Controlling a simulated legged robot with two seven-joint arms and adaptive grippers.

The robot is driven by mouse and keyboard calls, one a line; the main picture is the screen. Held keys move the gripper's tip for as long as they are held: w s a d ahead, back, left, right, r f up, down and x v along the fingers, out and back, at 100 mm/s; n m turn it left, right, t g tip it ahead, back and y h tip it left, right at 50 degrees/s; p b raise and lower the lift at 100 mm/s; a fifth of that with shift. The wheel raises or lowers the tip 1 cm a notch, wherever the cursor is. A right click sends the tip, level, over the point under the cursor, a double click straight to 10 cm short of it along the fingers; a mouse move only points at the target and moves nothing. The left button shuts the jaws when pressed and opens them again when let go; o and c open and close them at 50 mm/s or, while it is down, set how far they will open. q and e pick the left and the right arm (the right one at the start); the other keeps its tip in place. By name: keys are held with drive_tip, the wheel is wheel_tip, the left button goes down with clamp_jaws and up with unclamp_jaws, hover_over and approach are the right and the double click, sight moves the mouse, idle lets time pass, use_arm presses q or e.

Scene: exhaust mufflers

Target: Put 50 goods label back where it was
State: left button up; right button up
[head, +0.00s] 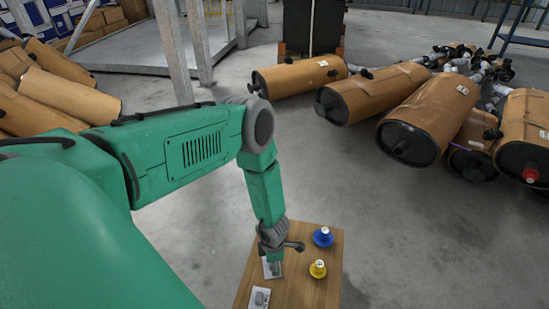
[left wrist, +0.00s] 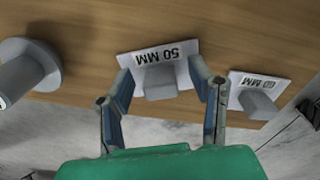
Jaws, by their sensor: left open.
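The 50 MM label (left wrist: 166,55) is a white plate with a grey block handle, lying on the wooden table top (left wrist: 120,20). In the head view a label plate (head: 271,270) shows under my left gripper (head: 274,256), partly hidden by it. In the left wrist view my left gripper (left wrist: 163,98) is open, its fingers on either side of the grey handle with gaps. A second plate, reading 60 MM (left wrist: 260,88), lies to the right in that view. My right gripper is not in view.
A blue knobbed piece (head: 323,237) and a yellow one (head: 318,269) stand on the table's right side in the head view. Another label plate (head: 260,298) lies near the front. Brown mufflers (head: 375,92) lie on the floor beyond. The floor around the table is clear.

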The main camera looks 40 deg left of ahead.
use_arm(q)
wheel_tip(320, 180, up, 10)
drive_tip(key=p, duration=0.4)
drive_tip(key=shift+r+p, duration=0.25)
drive_tip(key=shift+p, duration=0.1)
drive_tip(key=s+d+r+m, duration=0.2)
drive_tip(key=s+r+m, duration=0.5)
drive_tip(key=m, duration=0.7)
drive_tip(key=s+d+r+m, duration=0.2)
drive_tip(key=s+r+m, duration=0.6)
drive_tip(key=s+m, duration=0.4)
drive_tip(key=m, duration=0.2)
drive_tip(key=shift+d+r+m, duration=0.3)
drive_tip(key=shift+m, duration=0.1)
wheel_tip(320, 180, up, 7)
drive_tip(key=p, duration=0.7)
drive_tip(key=shift+w+r+p, duration=0.15)
drive_tip(key=shift+p, duration=0.2)
